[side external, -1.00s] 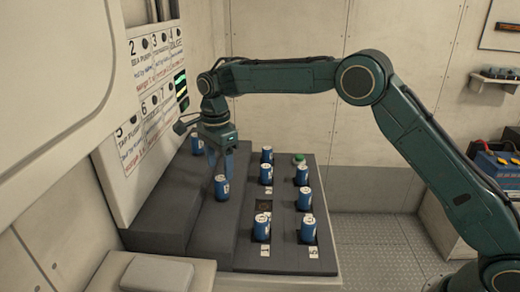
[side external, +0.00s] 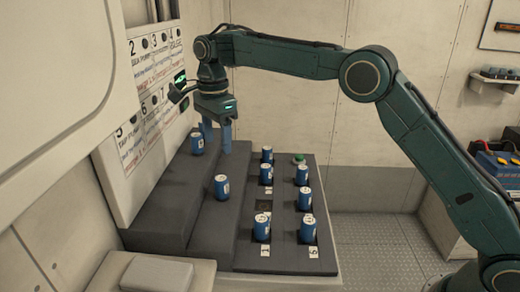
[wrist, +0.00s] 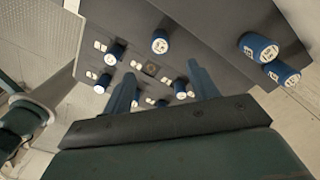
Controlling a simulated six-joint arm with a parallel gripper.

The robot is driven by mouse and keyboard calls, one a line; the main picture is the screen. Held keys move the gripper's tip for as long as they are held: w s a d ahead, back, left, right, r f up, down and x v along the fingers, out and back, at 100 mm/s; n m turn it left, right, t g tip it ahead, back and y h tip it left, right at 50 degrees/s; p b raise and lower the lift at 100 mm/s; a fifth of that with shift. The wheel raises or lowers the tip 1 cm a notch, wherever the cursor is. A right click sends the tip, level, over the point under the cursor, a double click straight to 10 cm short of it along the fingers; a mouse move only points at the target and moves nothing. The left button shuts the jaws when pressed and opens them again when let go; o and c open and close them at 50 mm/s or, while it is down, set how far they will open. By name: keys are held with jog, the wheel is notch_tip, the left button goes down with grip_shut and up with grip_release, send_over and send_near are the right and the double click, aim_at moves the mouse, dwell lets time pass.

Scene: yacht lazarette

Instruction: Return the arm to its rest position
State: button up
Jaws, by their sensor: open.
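My gripper (side external: 217,138) hangs in the air above the stepped grey stand, fingers pointing down, open and empty. It also shows in the wrist view (wrist: 163,70), with a gap between its two blue fingers. A blue can (side external: 221,187) stands upright on the middle step, below the gripper and apart from it. Another blue can (side external: 197,143) stands on the upper step, close to the fingers in the picture; I cannot tell the gap in depth. My arm arches from the lower right, over the stand.
Several blue cans stand in the slots of the low numbered panel (side external: 283,262); one slot (side external: 264,207) is empty. A green button (side external: 299,158) sits at the panel's back. A labelled wall board (side external: 150,95) is left of the gripper. Batteries (side external: 495,160) stand far right.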

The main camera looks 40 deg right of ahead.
jog(key=shift+r, duration=0.1)
jog(key=s+d+r+n+t, duration=0.1)
jog(key=s+d+r+n, duration=0.4)
jog(key=s, duration=0.4)
jog(key=s+d+r+n+t, duration=0.2)
jog(key=s+d+r+n, duration=0.3)
jog(key=s, duration=0.3)
jog(key=s+d+f+n+t, duration=0.1)
jog(key=s+f+n, duration=0.1)
jog(key=s, duration=0.5)
jog(key=s+d+f+n, duration=0.2)
jog(key=s+n, duration=0.1)
jog(key=s, duration=0.5)
jog(key=s+d+f+n+t, duration=0.1)
jog(key=s+f+n, duration=0.1)
jog(key=s, duration=0.5)
jog(key=shift+s+d+f+n+t, duration=0.2)
jog(key=shift+d+f+n+t, duration=0.1)
jog(key=shift+d+n, duration=0.15)
